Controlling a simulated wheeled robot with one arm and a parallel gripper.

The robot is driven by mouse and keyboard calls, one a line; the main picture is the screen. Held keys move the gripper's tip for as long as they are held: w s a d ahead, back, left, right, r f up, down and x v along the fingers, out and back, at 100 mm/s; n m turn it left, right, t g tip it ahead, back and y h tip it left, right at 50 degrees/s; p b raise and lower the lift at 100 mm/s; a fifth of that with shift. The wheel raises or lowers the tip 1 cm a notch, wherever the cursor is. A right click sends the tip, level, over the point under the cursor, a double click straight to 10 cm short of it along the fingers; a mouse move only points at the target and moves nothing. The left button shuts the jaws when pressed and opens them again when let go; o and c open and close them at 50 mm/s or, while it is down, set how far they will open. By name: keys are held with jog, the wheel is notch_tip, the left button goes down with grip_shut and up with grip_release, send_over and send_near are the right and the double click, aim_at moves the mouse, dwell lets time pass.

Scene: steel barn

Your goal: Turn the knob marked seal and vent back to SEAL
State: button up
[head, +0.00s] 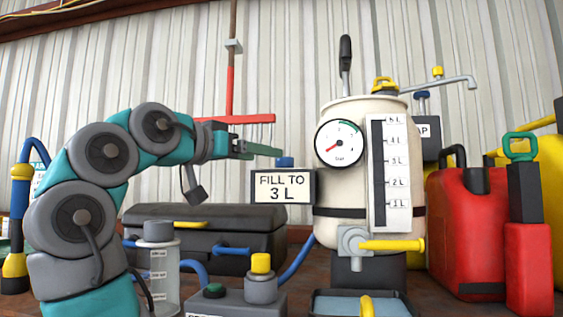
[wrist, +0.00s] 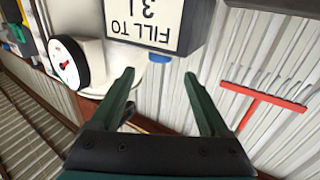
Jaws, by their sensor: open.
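A cream tank (head: 345,115) stands right of centre, with a round dial gauge (head: 339,143) and a litre scale (head: 390,175) on its front. A yellow knob (head: 383,84) sits on top of the tank; no seal or vent marking is readable, so I cannot tell whether it is the marked knob or how it is set. My gripper (head: 264,150) is open and empty, left of the tank and above the "FILL TO 3 L" sign (head: 284,187). In the wrist view the open fingers (wrist: 161,78) point toward the upside-down sign (wrist: 147,20) and tank.
A yellow-handled tap (head: 392,245) juts from the tank's lower front above a blue tray (head: 335,304). A grey box (head: 245,298) with green and yellow buttons stands left of it. Red cans (head: 468,235) stand at right. A black toolbox (head: 205,225) lies behind my arm.

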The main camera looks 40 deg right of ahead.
aim_at(285, 163)
jog(key=d, duration=0.3)
jog(key=w+d, duration=0.1)
jog(key=d, duration=0.3)
jog(key=shift+w+d+p, duration=0.1)
jog(key=shift+w+p, duration=0.1)
jog(key=shift+p, duration=0.2)
grip_shut()
